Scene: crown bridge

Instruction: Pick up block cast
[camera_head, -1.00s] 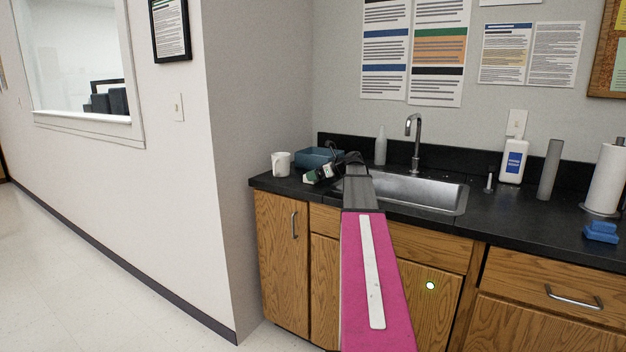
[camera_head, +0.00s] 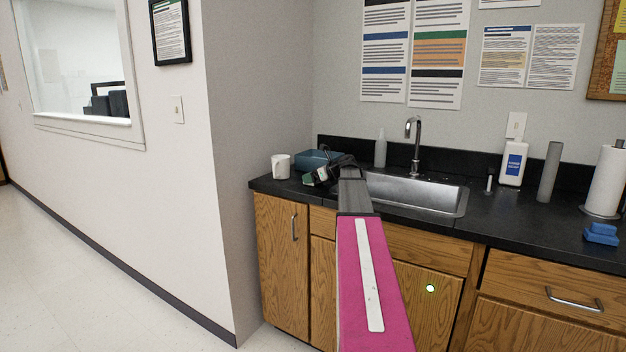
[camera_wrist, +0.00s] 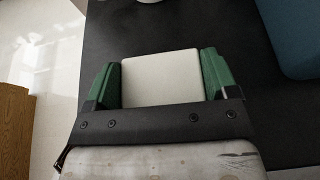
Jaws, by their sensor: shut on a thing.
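The block cast (camera_wrist: 160,78) is a pale, off-white block with a flat face and rounded corners. In the wrist view it sits between the two green fingers of my gripper (camera_wrist: 159,62), which touch its left and right sides. My gripper is shut on it. In the head view my gripper (camera_head: 317,177) is small, over the counter to the left of the sink, and the block is hard to make out there. The frames do not clearly show whether the block touches the counter.
A white mug (camera_head: 280,166) stands left of my gripper on the black counter (camera_head: 500,212). A blue-grey bin (camera_head: 313,158) is just behind it. The sink (camera_head: 415,193) lies to the right. A soap bottle (camera_head: 513,163) and paper roll (camera_head: 606,180) stand farther right.

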